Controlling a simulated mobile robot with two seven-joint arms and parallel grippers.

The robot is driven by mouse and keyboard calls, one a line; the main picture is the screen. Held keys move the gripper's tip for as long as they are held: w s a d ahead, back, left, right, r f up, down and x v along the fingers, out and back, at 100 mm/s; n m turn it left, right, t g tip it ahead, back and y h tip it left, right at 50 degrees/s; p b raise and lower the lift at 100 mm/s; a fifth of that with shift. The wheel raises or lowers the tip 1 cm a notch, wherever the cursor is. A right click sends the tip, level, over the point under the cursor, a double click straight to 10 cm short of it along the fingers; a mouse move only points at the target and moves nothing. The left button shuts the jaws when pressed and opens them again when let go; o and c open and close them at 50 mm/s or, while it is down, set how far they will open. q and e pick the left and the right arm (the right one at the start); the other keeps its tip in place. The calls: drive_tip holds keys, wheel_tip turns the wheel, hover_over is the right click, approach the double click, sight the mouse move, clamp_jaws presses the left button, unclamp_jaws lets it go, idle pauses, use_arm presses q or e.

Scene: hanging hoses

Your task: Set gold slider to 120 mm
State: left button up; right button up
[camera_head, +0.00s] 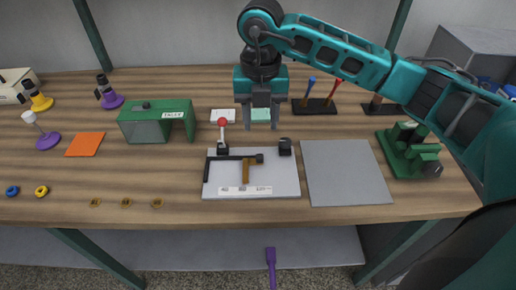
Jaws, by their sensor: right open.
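A light grey board (275,178) lies near the middle of the bench. A black bar runs across it, and the gold slider (247,173) hangs down from this bar towards the front. A label strip (245,190) runs along the board's front edge; its marks are too small to read. A red-knobbed lever (222,128) stands at the board's back left and a small black block (285,147) at its back right. My right gripper (261,126) points down behind the board, open, apart from the slider. My left gripper is out of view.
A green arch-shaped block (160,111) stands left of the board. A bare grey plate (345,172) lies right of it, then a green fixture (408,150). An orange square (86,144) lies further left. Gold rings (126,203) lie near the front edge.

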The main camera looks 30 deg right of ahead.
sight(260, 156)
wheel_tip(260, 156, down, 10)
drive_tip(key=shift+f, duration=0.2)
drive_tip(key=shift+a, duration=0.1)
clamp_jaws()
idle(0.4)
